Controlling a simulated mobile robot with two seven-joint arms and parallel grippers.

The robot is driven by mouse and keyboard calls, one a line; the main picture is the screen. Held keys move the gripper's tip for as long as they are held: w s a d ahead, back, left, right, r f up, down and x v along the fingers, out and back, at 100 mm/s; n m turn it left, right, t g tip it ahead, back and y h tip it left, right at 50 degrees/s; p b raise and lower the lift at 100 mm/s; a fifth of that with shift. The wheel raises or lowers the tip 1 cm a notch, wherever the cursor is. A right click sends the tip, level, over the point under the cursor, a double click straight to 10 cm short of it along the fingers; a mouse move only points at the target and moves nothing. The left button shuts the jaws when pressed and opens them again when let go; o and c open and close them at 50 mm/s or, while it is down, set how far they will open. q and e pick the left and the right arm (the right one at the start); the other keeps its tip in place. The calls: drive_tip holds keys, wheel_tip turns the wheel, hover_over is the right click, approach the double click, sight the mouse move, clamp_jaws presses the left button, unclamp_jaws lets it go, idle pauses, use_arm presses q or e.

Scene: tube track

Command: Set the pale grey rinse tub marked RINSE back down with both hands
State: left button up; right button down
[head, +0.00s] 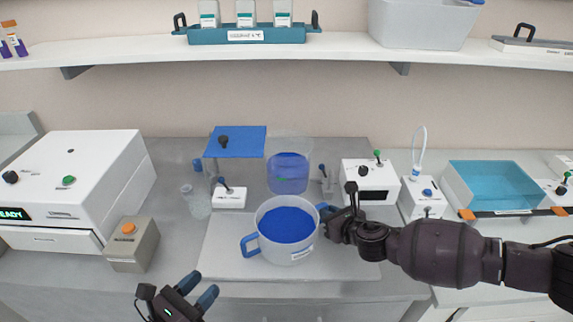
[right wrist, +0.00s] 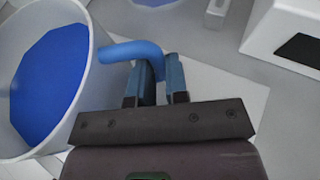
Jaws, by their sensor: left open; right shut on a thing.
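The pale grey round tub (head: 300,251) with blue liquid and two blue handles is on the pale mat (head: 225,262) in the head view. A small label on its front is too small to read. My right gripper (head: 328,212) is shut on the tub's right handle. In the right wrist view the blue handle (right wrist: 125,50) runs between the fingers (right wrist: 160,80), beside the tub (right wrist: 90,100). The tub's left handle (head: 249,245) is free. My left gripper (head: 197,287) is open and empty, in front of and left of the tub, near the counter's front edge.
A clear vessel with blue liquid (head: 288,178) stands behind the tub. A blue plate on a stand (head: 236,142), a glass bottle (head: 195,203) and a grey box with an orange button (head: 132,246) are to the left. White devices (head: 371,182) stand at right. The mat's front left is clear.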

use_arm(q)
drive_tip(key=shift+s+a, duration=0.2)
drive_tip(key=shift+s, duration=0.15)
use_arm(e)
drive_tip(key=shift+w+r, duration=0.1)
drive_tip(key=shift+r, duration=0.05)
drive_tip(key=c, duration=1.1)
unclamp_jaws()
drive_tip(key=shift+o, duration=0.2)
use_arm(q)
drive_tip(key=shift+r+p, duration=0.35)
drive_tip(key=shift+r, duration=0.05)
use_arm(e)
drive_tip(key=v, duration=1)
drive_tip(key=shift+s+d, duration=0.15)
drive_tip(key=shift+s, duration=0.25)
